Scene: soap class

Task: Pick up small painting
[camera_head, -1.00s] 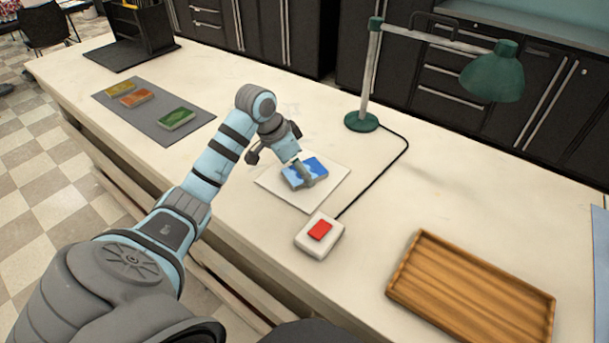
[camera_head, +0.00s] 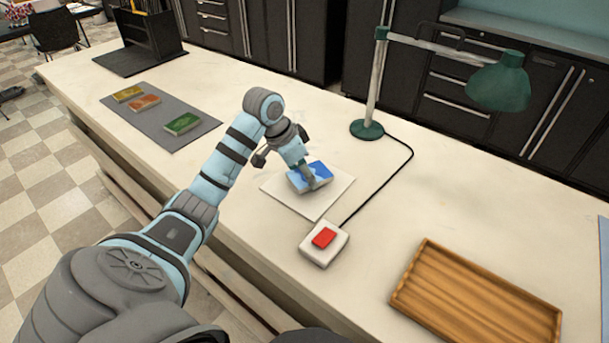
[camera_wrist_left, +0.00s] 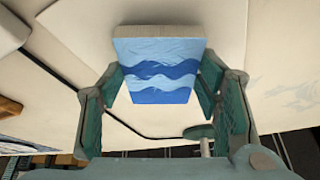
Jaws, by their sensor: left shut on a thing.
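The small painting (camera_head: 311,175) is a thick block with a blue wave picture on its face. It is at the white square sheet (camera_head: 325,203) on the table; whether it touches the sheet or is slightly above, I cannot tell. My left gripper (camera_head: 308,178) reaches down onto it and is shut on it, partly hiding its face. In the left wrist view the painting (camera_wrist_left: 160,75) sits between the two fingers (camera_wrist_left: 162,95), with light and dark blue waves and a plain pale edge. My right gripper is not in view.
A white box with a red button (camera_head: 323,238) stands in front of the sheet. A green lamp (camera_head: 497,82) stands behind, its cord (camera_head: 400,172) running to the box. A wooden tray (camera_head: 475,300) lies right. A grey mat (camera_head: 162,128) with several small coloured blocks lies left.

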